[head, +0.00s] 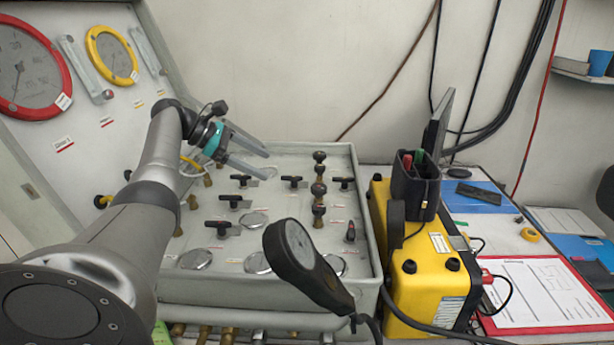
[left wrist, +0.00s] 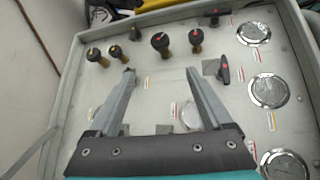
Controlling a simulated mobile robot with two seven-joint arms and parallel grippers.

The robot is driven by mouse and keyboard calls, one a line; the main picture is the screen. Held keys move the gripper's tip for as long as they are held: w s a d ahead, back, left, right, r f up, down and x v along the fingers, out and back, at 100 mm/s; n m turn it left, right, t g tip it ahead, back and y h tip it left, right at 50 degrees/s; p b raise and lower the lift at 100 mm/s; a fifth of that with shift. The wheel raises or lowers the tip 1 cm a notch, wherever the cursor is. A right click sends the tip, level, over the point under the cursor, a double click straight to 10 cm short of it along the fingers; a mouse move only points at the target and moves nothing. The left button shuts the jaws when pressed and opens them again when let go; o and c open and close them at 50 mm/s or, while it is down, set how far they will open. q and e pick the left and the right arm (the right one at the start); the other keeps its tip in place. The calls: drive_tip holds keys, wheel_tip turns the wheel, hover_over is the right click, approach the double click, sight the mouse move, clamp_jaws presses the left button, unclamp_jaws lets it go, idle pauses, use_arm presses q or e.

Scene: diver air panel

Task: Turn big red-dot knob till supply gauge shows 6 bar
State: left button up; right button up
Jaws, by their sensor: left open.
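In the left wrist view, two larger black knobs on brass stems stand at the far side of the panel. The right one (left wrist: 195,39) shows a red dot; the other (left wrist: 160,42) has a paler mark. In the head view, dark knobs (head: 318,189) stand in a row on the right of the panel; their dots are too small to tell apart. My left gripper (head: 266,165) is open and empty above the panel; its fingers (left wrist: 160,74) point toward the knobs, apart from them. A red-rimmed gauge (head: 28,75) and a yellow-rimmed gauge (head: 112,55) hang on the lid; I cannot read their labels or values.
Black T-handles (head: 234,201) and round silver caps (head: 196,260) cover the panel (head: 200,290). A black-cased round dial (head: 300,246) rises at the front. A yellow case (head: 425,285) stands close on the right, beside a red clipboard (head: 540,290).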

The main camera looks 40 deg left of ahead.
use_arm(q)
drive_tip(key=w+d+r+m+g+y+p, duration=0.4)
drive_tip(key=r+m, duration=0.2)
drive_tip(key=m, duration=0.2)
drive_tip(key=m+g+y+p, duration=0.1)
drive_tip(key=m+y+p, duration=0.4)
drive_tip(key=m, duration=0.5)
approach(319, 187)
drive_tip(key=x, duration=0.6)
drive_tip(key=shift+w+f+b, duration=0.1)
drive_tip(key=shift+f+b, duration=0.1)
drive_tip(key=shift+b, duration=0.15)
drive_tip(key=shift+x, duration=1)
clamp_jaws()
